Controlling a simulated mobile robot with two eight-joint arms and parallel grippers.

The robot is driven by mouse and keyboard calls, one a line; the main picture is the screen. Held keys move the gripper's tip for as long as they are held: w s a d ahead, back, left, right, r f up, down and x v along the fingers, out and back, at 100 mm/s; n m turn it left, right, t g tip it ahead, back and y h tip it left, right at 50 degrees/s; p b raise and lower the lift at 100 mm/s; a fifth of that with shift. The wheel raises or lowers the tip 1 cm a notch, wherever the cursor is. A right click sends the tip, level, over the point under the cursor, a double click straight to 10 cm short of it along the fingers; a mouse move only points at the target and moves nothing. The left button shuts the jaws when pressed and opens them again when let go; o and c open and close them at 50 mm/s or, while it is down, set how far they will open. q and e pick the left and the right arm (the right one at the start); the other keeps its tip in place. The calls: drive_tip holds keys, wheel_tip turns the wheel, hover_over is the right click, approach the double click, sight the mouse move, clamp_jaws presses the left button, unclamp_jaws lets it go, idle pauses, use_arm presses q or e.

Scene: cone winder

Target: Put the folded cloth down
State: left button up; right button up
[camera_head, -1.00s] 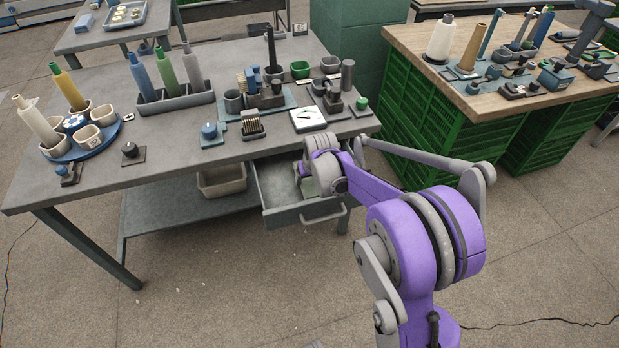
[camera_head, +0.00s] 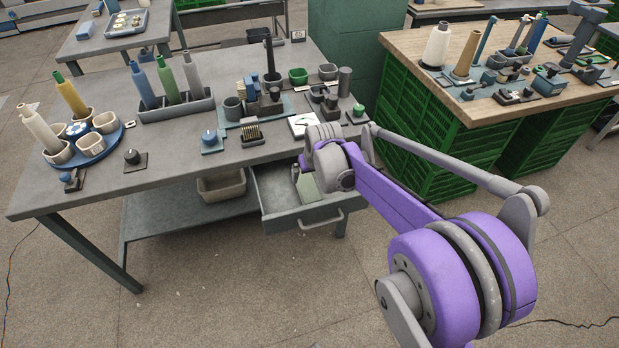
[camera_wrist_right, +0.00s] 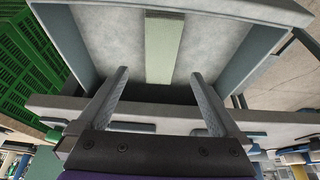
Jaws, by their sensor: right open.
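The folded cloth (camera_wrist_right: 164,48) is a narrow pale green strip lying flat on the floor of the open drawer (camera_head: 272,187). In the head view a part of the cloth (camera_head: 307,188) shows inside the drawer, beside my right wrist, which hides the rest. My right gripper (camera_wrist_right: 158,75) is open and empty in the wrist view. Its two fingers are spread wide on either side of the strip's near end, apart from it. In the head view its fingers are hidden behind the wrist. My left gripper is not in view.
The drawer hangs out from the grey table (camera_head: 180,150), which carries bobbins, a round blue tray (camera_head: 92,158) and several small fixtures. A beige bin (camera_head: 222,186) sits on the shelf below. Green crates (camera_head: 425,135) under a wooden bench stand to the right. Floor in front is clear.

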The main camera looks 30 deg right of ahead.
drive_tip(key=s+a+r+n, duration=0.1)
drive_tip(key=s+a+r, duration=0.1)
drive_tip(key=s+a, duration=0.45)
drive_tip(key=s+a+r+n, duration=0.15)
drive_tip(key=s+a, duration=0.25)
drive_tip(key=s, duration=0.5)
drive_tip(key=s+a+f, duration=0.2)
drive_tip(key=s, duration=0.3)
drive_tip(key=s+a+f+y, duration=0.1)
drive_tip(key=s, duration=0.5)
drive_tip(key=shift+s+a+f, duration=0.3)
drive_tip(key=shift+a+f, duration=0.1)
